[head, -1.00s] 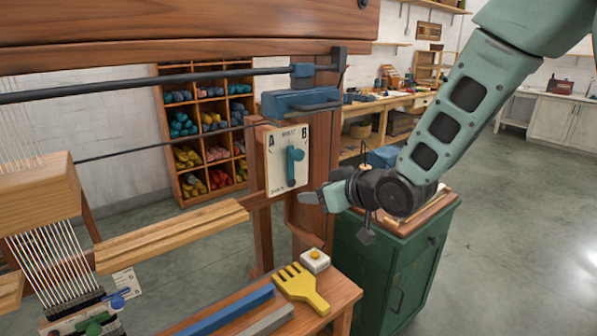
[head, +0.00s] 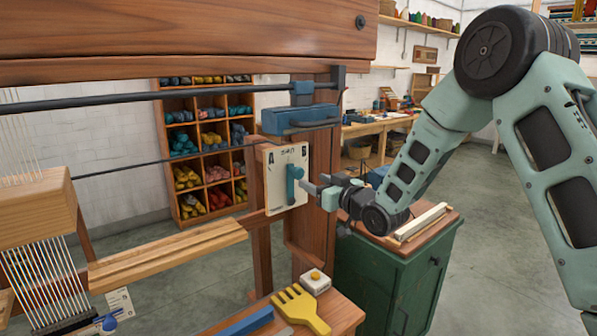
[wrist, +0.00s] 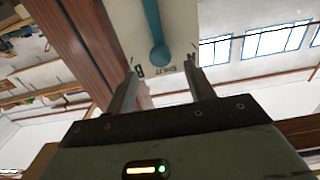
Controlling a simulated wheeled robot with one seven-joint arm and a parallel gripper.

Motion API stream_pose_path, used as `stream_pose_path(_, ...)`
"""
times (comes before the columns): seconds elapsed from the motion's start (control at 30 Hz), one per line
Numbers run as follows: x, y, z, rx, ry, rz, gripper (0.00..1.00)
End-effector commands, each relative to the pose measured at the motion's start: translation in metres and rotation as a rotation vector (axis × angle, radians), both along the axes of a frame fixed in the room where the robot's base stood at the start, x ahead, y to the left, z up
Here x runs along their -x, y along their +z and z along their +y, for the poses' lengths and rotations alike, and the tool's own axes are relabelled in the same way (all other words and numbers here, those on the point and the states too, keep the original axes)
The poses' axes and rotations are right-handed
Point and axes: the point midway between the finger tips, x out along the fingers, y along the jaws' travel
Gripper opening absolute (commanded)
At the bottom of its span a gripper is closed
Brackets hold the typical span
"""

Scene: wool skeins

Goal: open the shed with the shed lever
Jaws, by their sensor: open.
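The shed lever (head: 291,186) is a teal handle on a cream plate (head: 276,170) marked A at the left and B at the right, fixed to the loom's wooden post. The handle stands about upright, between the two letters. My gripper (head: 309,184) is open and empty, just right of the lever with its fingers pointing at it. In the wrist view the lever (wrist: 155,30) shows beyond and between the open fingertips (wrist: 161,68), apart from them.
A blue block (head: 300,118) with a dark bar sits above the plate. A wooden beam (head: 165,250) crosses at left. A yellow comb (head: 298,307) and a small white box with a yellow button (head: 316,281) lie on the bench below. A green cabinet (head: 390,285) stands under my arm.

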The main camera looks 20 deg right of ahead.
Motion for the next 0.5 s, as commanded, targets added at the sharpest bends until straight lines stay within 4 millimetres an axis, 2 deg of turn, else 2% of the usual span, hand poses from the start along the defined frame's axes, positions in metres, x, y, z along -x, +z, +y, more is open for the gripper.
stream_pose_path(0.2,-0.041,0.002,0.017,0.000,0.001,-0.001,0.54)
stream_pose_path(0.33,-0.059,0.001,0.025,0.000,0.000,0.000,0.54)
stream_pose_path(0.5,-0.071,0.000,0.030,0.000,0.000,0.000,0.54)
